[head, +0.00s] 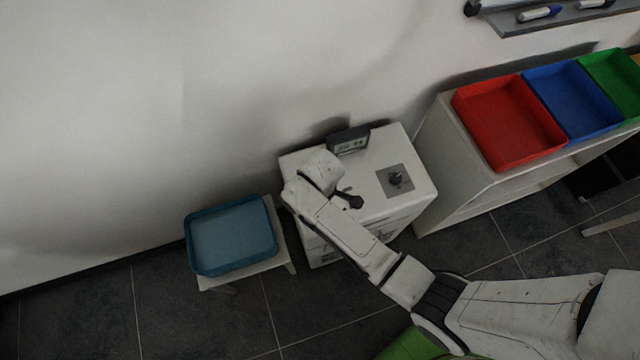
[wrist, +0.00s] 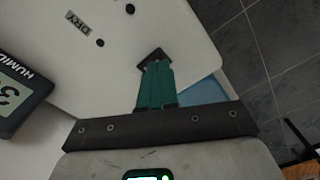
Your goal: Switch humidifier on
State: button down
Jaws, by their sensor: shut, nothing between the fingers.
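The humidifier (head: 415,200) is a white box against the wall. A dark display unit (head: 349,142) stands at its back edge; its lit digits also show at the left of the wrist view (wrist: 15,95). In the wrist view the white top (wrist: 60,50) bears the word DRY and small dark dots. I cannot tell whether the tips touch the surface.
A blue tray (head: 270,245) on a small white stand is left of the humidifier. A white shelf (head: 450,180) with red (head: 510,120), blue (head: 572,100) and green (head: 615,82) trays stands close on the right. A pen ledge (head: 560,18) is on the wall above.

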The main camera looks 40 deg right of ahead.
jog(key=shift+f+b, duration=0.5)
jog(key=shift+f, duration=0.3)
dwell(0.4)
jog(key=shift+r, duration=0.15)
notch_tip(320, 180, up, 7)
jog(key=p, duration=0.7)
jog(key=shift+p, duration=0.3)
dwell(0.3)
jog(key=s+d+r+m+b, duration=0.1)
jog(key=s+d+r+m, duration=0.3)
jog(key=s+r, duration=0.3)
jog(key=s+d+r+m+t+b, duration=0.1)
jog(key=s+d+r+m, duration=0.2)
jog(key=s+r+m, duration=0.2)
jog(key=s+r, duration=0.2)
jog(key=s, duration=0.2)
jog(key=shift+s+d, duration=0.3)
jog(key=shift+d, duration=0.1)
